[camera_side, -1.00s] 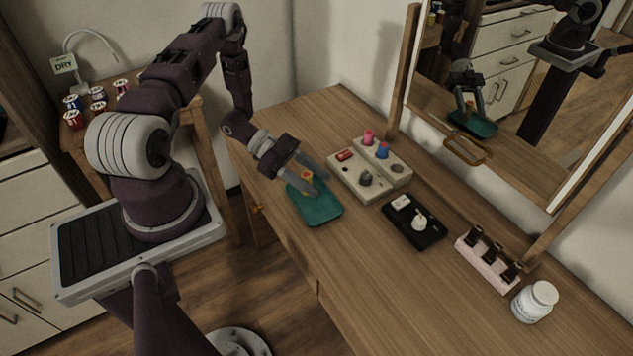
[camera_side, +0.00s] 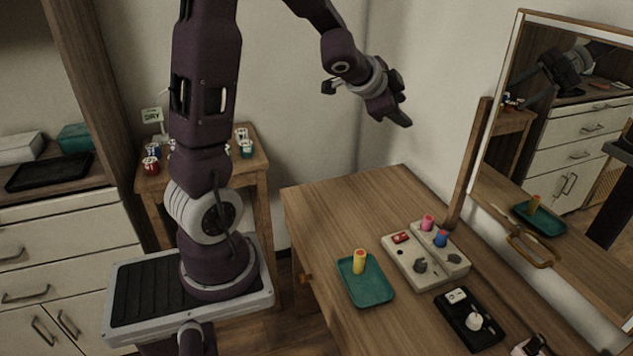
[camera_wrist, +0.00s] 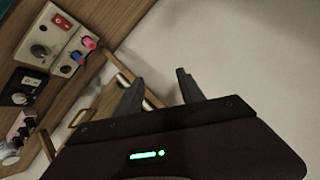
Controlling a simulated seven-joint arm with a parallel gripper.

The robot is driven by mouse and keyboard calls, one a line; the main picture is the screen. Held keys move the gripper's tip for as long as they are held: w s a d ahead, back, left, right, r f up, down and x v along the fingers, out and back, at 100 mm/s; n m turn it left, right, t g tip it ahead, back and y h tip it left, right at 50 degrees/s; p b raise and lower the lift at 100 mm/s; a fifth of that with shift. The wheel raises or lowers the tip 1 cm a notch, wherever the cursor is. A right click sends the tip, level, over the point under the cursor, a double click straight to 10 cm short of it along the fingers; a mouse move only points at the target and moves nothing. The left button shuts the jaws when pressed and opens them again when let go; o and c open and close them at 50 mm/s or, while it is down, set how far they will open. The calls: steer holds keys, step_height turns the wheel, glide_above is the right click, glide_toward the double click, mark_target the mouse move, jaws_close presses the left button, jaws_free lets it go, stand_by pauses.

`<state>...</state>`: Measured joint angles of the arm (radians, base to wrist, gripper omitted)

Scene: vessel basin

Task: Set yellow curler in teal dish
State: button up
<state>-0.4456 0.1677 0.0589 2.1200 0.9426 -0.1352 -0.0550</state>
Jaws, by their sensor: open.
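The yellow curler (camera_side: 359,261) stands upright in the teal dish (camera_side: 368,292), near its back edge, on the wooden table. My gripper (camera_side: 404,118) is raised high above the back of the table, well apart from the dish and curler. In the wrist view my gripper (camera_wrist: 160,88) has its two fingers spread with nothing between them.
A mirror (camera_side: 500,190) stands along the right. The table's back left is bare.

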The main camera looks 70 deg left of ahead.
steer(key=s+d+r+n+g+h, duration=0.1)
steer(key=s+d+n+g+h, duration=0.1)
steer(key=s+d, duration=0.9)
steer(key=s+d+r+n+g+h, duration=0.1)
steer(key=s+d+n+g, duration=0.1)
steer(key=s+d, duration=0.8)
steer(key=s+n, duration=0.1)
steer(key=s, duration=0.5)
steer(key=shift+s+d+h, duration=0.15)
steer(key=shift+d+h, duration=0.2)
steer(key=shift+h, duration=0.05)
